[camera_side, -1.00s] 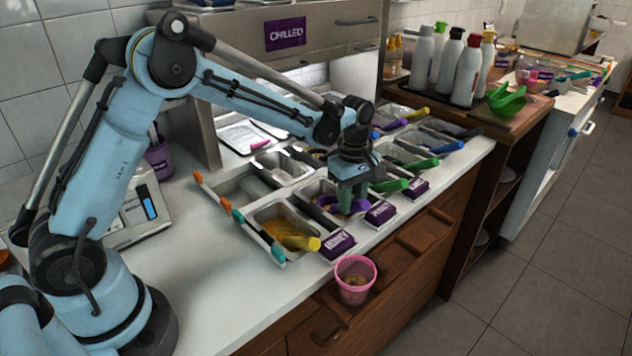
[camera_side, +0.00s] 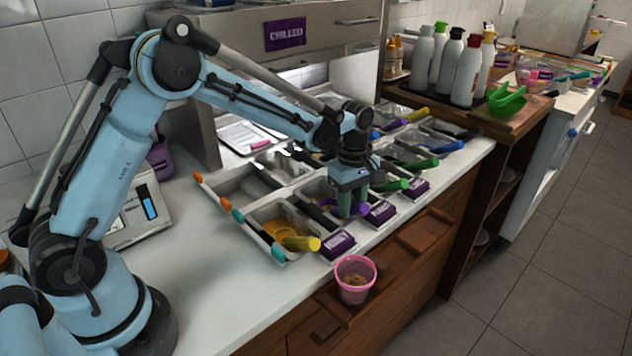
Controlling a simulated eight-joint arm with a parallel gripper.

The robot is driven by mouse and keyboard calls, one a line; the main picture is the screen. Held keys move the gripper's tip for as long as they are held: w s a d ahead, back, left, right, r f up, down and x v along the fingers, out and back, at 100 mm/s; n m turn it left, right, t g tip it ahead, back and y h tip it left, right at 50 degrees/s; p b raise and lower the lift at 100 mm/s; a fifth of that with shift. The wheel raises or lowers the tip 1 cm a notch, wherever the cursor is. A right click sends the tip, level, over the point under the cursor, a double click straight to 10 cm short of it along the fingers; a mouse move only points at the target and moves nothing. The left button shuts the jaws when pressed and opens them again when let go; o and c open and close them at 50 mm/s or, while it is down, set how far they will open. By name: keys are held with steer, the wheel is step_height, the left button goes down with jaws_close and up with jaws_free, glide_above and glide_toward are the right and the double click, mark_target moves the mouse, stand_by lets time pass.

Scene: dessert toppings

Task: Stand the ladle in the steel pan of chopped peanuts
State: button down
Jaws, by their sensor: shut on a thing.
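My gripper (camera_side: 351,208) points down over the front end of a steel pan (camera_side: 314,188) in the middle of the row. It is shut on the purple handle (camera_side: 361,209) of a ladle. The fingers hide much of this handle, and the ladle's bowl cannot be made out. The pan's contents are mostly hidden, and I cannot tell which pan holds chopped peanuts. The nearest pan (camera_side: 253,218) holds an orange-yellow topping, with a yellow-handled utensil (camera_side: 301,243) at its front.
Purple label blocks (camera_side: 338,244) line the pans' front. Green-handled (camera_side: 396,185) and blue-handled (camera_side: 447,147) utensils lie further along. Clear counter (camera_side: 200,290) lies at the near left.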

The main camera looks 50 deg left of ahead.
stand_by(0.3)
steer(key=c, duration=0.7)
jaws_free()
steer(key=shift+c, duration=0.2)
steer(key=shift+o, duration=0.5)
steer(key=o, duration=0.3)
steer(key=shift+r, duration=0.1)
steer(key=shift+r, duration=3.95)
steer(key=shift+s, duration=0.1)
